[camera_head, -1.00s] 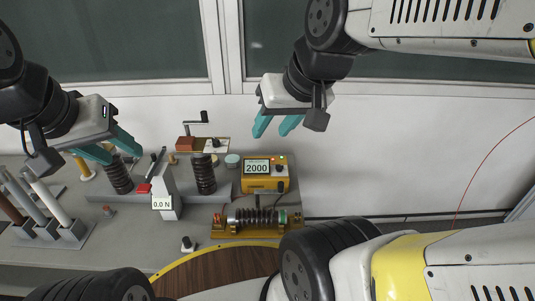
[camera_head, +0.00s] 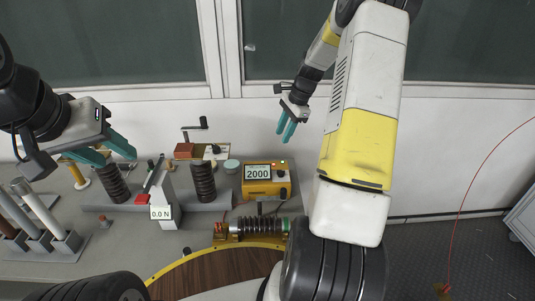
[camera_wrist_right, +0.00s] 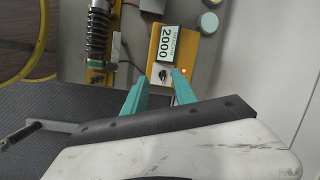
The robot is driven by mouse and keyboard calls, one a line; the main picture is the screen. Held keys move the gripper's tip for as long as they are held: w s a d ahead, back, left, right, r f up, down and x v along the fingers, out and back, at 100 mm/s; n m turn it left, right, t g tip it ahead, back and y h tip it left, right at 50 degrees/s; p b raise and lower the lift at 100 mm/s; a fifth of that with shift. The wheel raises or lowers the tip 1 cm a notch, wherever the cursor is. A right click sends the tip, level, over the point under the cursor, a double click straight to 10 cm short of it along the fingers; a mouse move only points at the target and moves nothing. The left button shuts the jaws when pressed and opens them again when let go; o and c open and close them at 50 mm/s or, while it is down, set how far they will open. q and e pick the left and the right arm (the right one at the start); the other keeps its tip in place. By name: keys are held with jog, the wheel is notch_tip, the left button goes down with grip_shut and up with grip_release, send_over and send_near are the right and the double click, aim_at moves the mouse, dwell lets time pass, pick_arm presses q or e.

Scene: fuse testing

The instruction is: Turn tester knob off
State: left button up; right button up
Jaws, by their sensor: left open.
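The yellow tester (camera_head: 257,188) stands on the bench with its display reading 2000. Its dark knob (camera_wrist_right: 163,74) shows in the right wrist view, beside a lit red lamp. My right gripper (camera_head: 286,133) is above and behind the tester in the head view, pointing down, apart from it. In the wrist view its teal fingers (camera_wrist_right: 160,80) are apart and empty, with the knob appearing between their tips. My left gripper (camera_head: 122,156) is open and empty, over the left of the bench near the dark ribbed posts.
A ribbed fuse-like cylinder (camera_head: 262,228) lies in a holder in front of the tester. A stand with a 0.0 N display (camera_head: 161,212) is left of it. A crank device (camera_head: 184,150) stands at the back. Rods in holders (camera_head: 40,210) stand at left.

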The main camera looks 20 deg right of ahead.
aim_at(281, 173)
jog(key=w+f+m, duration=0.1)
jog(key=f, duration=0.5)
jog(key=w+d+f+m, duration=0.1)
jog(key=f+m, duration=0.1)
jog(key=f, duration=0.5)
jog(key=w+f+m+y, duration=0.1)
jog(key=f, duration=0.5)
jog(key=shift+w+d+f+m, duration=0.25)
jog(key=shift+m, duration=0.15)
jog(key=shift+c, duration=0.4)
grip_shut()
